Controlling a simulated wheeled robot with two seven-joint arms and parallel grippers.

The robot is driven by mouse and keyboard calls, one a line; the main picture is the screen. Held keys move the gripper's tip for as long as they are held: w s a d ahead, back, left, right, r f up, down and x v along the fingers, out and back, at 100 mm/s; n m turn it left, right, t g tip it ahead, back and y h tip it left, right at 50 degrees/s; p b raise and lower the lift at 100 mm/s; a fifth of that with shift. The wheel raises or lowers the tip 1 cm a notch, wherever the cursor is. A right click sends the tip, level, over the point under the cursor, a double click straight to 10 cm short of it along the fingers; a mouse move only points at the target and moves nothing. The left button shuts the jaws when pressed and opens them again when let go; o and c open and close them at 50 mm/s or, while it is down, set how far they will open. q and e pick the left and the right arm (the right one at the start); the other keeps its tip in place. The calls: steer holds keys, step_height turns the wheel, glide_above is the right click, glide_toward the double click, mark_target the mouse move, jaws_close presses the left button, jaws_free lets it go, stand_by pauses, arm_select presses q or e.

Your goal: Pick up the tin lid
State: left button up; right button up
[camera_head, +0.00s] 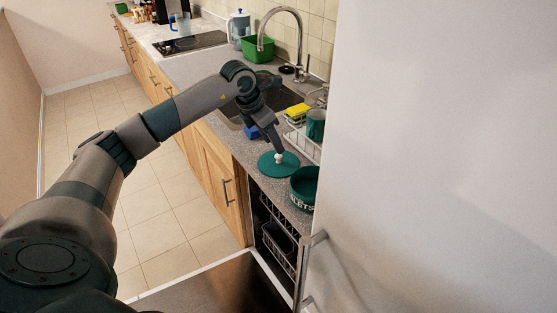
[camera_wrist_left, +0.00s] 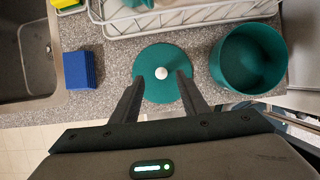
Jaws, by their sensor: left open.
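The tin lid (camera_head: 271,167) is a flat teal disc with a white knob, lying on the grey speckled counter. It also shows in the left wrist view (camera_wrist_left: 161,55), with its knob near the middle. My left gripper (camera_head: 279,153) is open above the lid. I cannot tell whether the fingertips touch the lid. A teal open tin (camera_head: 304,190) with lettering stands beside the lid. My right gripper is not in view.
A white dish rack (camera_wrist_left: 180,18) with a teal mug (camera_head: 316,123) stands behind the lid. A blue sponge-like block (camera_wrist_left: 80,70) lies near the sink (camera_wrist_left: 22,60). A yellow sponge (camera_head: 298,110) is by the rack. An open dishwasher (camera_head: 275,235) is below the counter. A tall white fridge-like surface (camera_head: 440,160) fills the right.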

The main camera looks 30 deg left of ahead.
mark_target(276, 156)
arm_select(q)
steer(key=shift+f, duration=0.15)
steer(key=shift+w+d+f+p, duration=0.1)
steer(key=shift+d+f+p, duration=0.05)
steer(key=shift+f+p, duration=0.45)
steer(key=p+x, duration=0.1)
steer(key=x, duration=0.1)
steer(key=shift+f+p, duration=0.35)
steer(key=shift+f, duration=0.05)
steer(key=shift+w+f, duration=0.2)
steer(key=shift+f, duration=0.35)
jaws_close()
